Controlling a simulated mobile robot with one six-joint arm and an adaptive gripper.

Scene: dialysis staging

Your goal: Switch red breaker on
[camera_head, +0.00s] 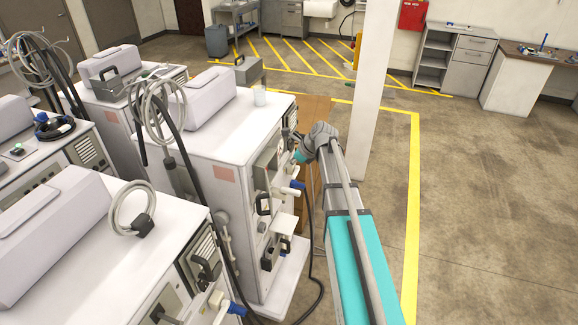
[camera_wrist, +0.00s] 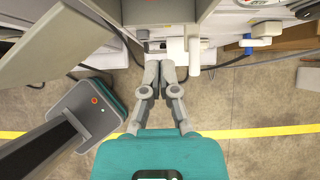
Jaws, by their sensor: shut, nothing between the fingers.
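My gripper (camera_wrist: 160,68) is shut and empty in the wrist view. Its fingertips are together in front of the lower part of a machine front, near a small grey-white block (camera_wrist: 174,47); I cannot tell whether they touch it. In the head view my arm reaches to the front of the middle white dialysis machine (camera_head: 205,130), and the fingertips are hidden there. I cannot make out a red breaker on that machine in either view.
A white fitting with a blue end (camera_wrist: 258,42) sticks out right of my fingertips. Black hoses hang by the machine front. Another white machine (camera_head: 95,255) stands nearer. A white pillar (camera_head: 372,90) rises beyond my arm. A red box (camera_head: 413,14) hangs on the back wall. Floor at right is clear.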

